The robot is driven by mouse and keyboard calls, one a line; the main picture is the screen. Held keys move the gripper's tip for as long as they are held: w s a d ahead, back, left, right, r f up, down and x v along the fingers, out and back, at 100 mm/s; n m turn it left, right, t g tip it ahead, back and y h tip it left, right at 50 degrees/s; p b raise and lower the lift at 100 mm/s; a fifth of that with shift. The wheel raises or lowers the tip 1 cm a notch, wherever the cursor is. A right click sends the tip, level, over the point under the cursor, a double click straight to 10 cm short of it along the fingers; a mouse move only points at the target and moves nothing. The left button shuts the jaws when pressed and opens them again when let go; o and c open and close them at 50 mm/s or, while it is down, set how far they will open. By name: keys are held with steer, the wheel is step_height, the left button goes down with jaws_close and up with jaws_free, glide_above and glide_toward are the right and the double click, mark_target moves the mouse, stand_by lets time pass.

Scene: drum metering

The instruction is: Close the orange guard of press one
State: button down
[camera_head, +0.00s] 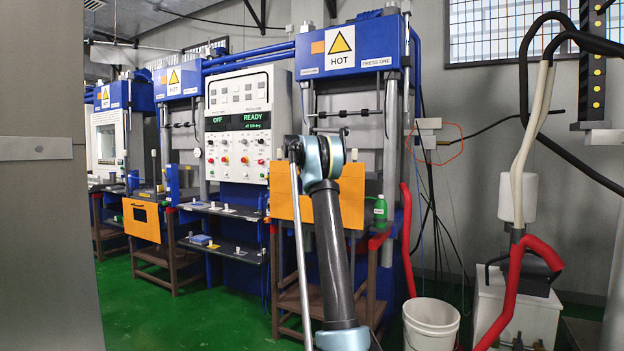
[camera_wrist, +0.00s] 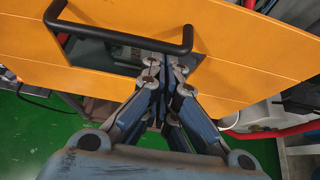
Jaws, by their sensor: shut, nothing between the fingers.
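Press one (camera_head: 350,47) is the blue press with the HOT sign. Its orange guard (camera_head: 283,190) stands low at the front of the press, below the open gap, partly hidden by my arm. In the wrist view the guard (camera_wrist: 240,62) fills the upper part, with a black bar handle (camera_wrist: 120,37) and a dark cut-out behind it. My gripper (camera_wrist: 167,66) is shut and empty, its tips at the guard's cut-out near the handle's right end. I cannot tell whether the tips touch the handle or guard. In the head view my gripper is hidden behind my arm.
A control panel (camera_head: 238,120) reading OFF and READY stands left of press one. A white bucket (camera_head: 431,322), red hoses (camera_head: 520,290) and a green bottle (camera_head: 380,209) are at the right. A grey panel (camera_head: 45,240) blocks the left edge. Green floor lies open at the left.

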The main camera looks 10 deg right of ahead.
step_height(320, 180, down, 4)
steer(key=v, duration=1.1)
steer(key=s+f+m+g+y, duration=0.1)
steer(key=s+f+m, duration=0.35)
steer(key=s, duration=0.85)
steer(key=s+f+m+g+y, duration=0.15)
steer(key=s+f+m, duration=0.3)
steer(key=s, duration=0.75)
steer(key=s+f+m+g+y, duration=0.1)
steer(key=s+f+m, duration=0.4)
steer(key=s, duration=0.8)
steer(key=s+a+f+m+g+y, duration=0.1)
steer(key=s+f+m, duration=0.3)
steer(key=s+f, duration=0.4)
steer(key=s+a+f+m+g+y, duration=0.1)
steer(key=s+a+f+m, duration=0.3)
steer(key=s+f, duration=0.5)
steer(key=s+a+f+m+g+y, duration=0.1)
steer(key=s+a+f+m+y, duration=0.1)
steer(key=s+f+m, duration=0.3)
steer(key=s+a+f, duration=0.1)
steer(key=s+f, duration=0.3)
steer(key=s, duration=0.7)
steer(key=shift+m, duration=0.3)
steer(key=shift+s, duration=0.1)
